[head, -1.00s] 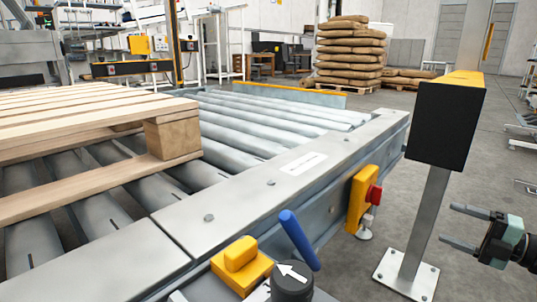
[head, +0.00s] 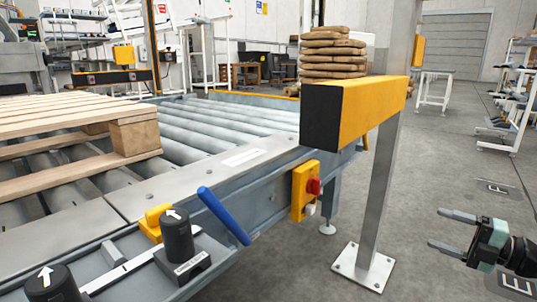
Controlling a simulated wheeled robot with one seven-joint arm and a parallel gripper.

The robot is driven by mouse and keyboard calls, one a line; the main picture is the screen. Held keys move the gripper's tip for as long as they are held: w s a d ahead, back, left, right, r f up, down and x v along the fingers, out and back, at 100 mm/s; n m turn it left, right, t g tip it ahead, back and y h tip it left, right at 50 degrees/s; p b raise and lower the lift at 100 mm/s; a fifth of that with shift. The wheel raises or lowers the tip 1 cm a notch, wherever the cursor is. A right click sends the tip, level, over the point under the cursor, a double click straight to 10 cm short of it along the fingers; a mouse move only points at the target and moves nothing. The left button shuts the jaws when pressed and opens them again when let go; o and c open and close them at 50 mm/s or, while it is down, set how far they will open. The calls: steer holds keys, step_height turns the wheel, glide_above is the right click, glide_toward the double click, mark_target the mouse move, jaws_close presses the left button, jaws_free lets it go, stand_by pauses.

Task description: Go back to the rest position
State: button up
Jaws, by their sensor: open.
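My gripper (head: 449,231) is at the lower right of the head view. Its two grey fingers point left and stand apart, with nothing between them. It is over the bare grey floor, to the right of the post with the yellow and black box. It touches nothing that I can see. The rest of my arm runs out of the picture at the right edge.
A roller conveyor (head: 130,198) carrying a wooden pallet (head: 80,172) fills the left. A post (head: 378,200) with a yellow and black box (head: 352,108) stands between it and my gripper. A red button (head: 313,186) is on the conveyor's side. Floor at right is mostly clear.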

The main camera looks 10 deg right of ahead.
steer(key=w+a+m+g+h, duration=0.4)
steer(key=w+m+h, duration=0.6)
steer(key=m, duration=0.1)
steer(key=s+a+m+g+h, duration=0.1)
steer(key=s+a+m+g, duration=0.6)
steer(key=s+a+m, duration=0.65)
steer(key=s+a+r+n+g+p, duration=0.2)
steer(key=s+a+r+n+p, duration=0.1)
steer(key=s+a+r+p, duration=0.55)
steer(key=s+a+r+n+g+p, duration=0.1)
steer(key=s+a+r+n+p, duration=0.4)
steer(key=a+r, duration=0.5)
step_height(320, 180, up, 35)
steer(key=m+p, duration=0.1)
steer(key=p, duration=3.6)
steer(key=shift+a+m+y, duration=0.3)
steer(key=shift+a+m, duration=0.05)
